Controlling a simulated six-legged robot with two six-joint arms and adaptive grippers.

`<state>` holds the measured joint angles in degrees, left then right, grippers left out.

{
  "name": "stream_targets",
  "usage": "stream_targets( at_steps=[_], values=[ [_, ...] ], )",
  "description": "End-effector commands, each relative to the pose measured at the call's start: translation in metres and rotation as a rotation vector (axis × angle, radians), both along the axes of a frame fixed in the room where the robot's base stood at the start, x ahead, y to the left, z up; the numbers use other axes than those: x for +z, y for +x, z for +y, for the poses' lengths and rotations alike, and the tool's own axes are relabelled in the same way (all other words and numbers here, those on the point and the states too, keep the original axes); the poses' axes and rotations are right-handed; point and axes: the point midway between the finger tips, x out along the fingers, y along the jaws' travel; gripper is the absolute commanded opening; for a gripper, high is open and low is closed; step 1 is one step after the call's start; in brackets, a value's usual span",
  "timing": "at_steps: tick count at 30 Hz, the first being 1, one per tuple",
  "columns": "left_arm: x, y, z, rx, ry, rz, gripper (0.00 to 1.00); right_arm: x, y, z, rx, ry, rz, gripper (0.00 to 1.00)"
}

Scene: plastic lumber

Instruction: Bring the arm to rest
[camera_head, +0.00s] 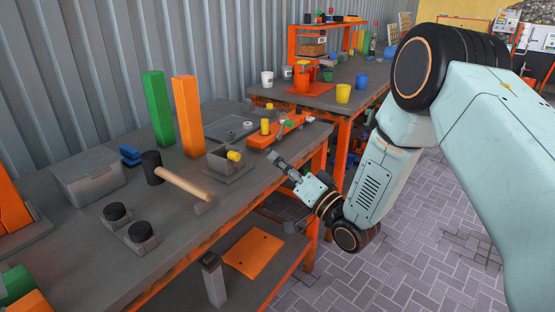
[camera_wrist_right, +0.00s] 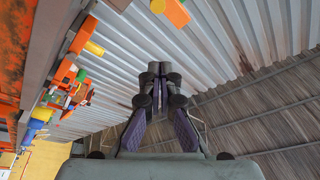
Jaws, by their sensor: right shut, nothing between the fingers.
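My right arm (camera_head: 385,170) comes in from the right of the head view and bends down and back toward the workbench (camera_head: 75,245). My right gripper (camera_head: 277,161) is shut and empty. It points up and left, in front of the bench's right edge in the picture. In the right wrist view the gripper (camera_wrist_right: 158,72) has its fingertips together against the corrugated wall (camera_wrist_right: 230,35), with nothing between them. My left gripper is not in view.
The bench bears a mallet (camera_head: 185,183), a green post (camera_head: 157,108), an orange post (camera_head: 187,115), a grey bin (camera_head: 88,180) and an orange tool (camera_head: 262,141). A second bench (camera_head: 375,67) with cups stands behind. The paved floor (camera_head: 410,250) is clear at right.

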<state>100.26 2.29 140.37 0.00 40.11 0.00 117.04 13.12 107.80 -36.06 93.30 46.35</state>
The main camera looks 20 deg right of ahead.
Motion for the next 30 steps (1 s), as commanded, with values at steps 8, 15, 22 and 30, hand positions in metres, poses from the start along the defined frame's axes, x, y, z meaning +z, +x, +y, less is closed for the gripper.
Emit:
stream_targets(
  at_steps=[8, 15, 22, 30],
  values=[
    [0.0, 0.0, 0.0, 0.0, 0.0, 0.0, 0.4, -0.002, 0.001, -0.001, -0.006, -0.024, -0.002, 0.0],
    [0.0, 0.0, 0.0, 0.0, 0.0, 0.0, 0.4, -0.102, -0.023, -0.015, -0.136, -0.397, 0.308, 0.0],
    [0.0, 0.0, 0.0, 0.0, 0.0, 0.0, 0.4, -0.216, -0.122, -0.022, -0.09, -0.694, 0.728, 0.0],
    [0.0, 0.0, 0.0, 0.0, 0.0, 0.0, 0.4, -0.292, -0.282, -0.028, 0.088, -0.918, 1.181, 0.0]
  ],
)
